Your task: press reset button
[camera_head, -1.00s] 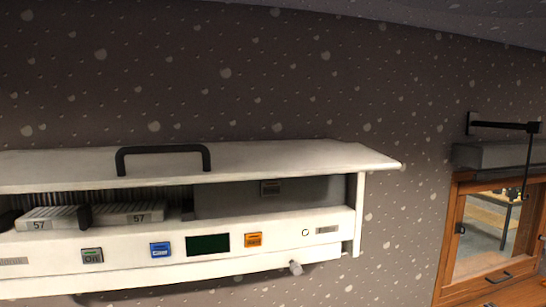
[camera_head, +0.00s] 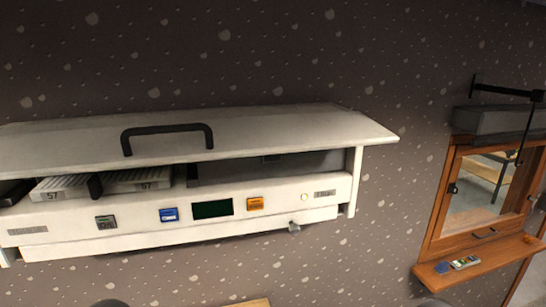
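A long white wall unit (camera_head: 190,237) carries a front panel with several controls. On it are a grey-green button (camera_head: 105,222), a blue button (camera_head: 168,215), a dark green display (camera_head: 212,208) and an orange button (camera_head: 255,204). A small round light spot (camera_head: 304,196) sits to the right of the orange button. The button labels are too small to read, so I cannot tell which one is reset. Neither gripper is in view.
A white lid (camera_head: 270,130) with a black handle (camera_head: 167,135) overhangs the panel. Light blocks marked 57 (camera_head: 62,188) sit under it. A knob (camera_head: 294,227) hangs below. At right, a wooden-framed window (camera_head: 480,190) has a shelf (camera_head: 440,280) with small items.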

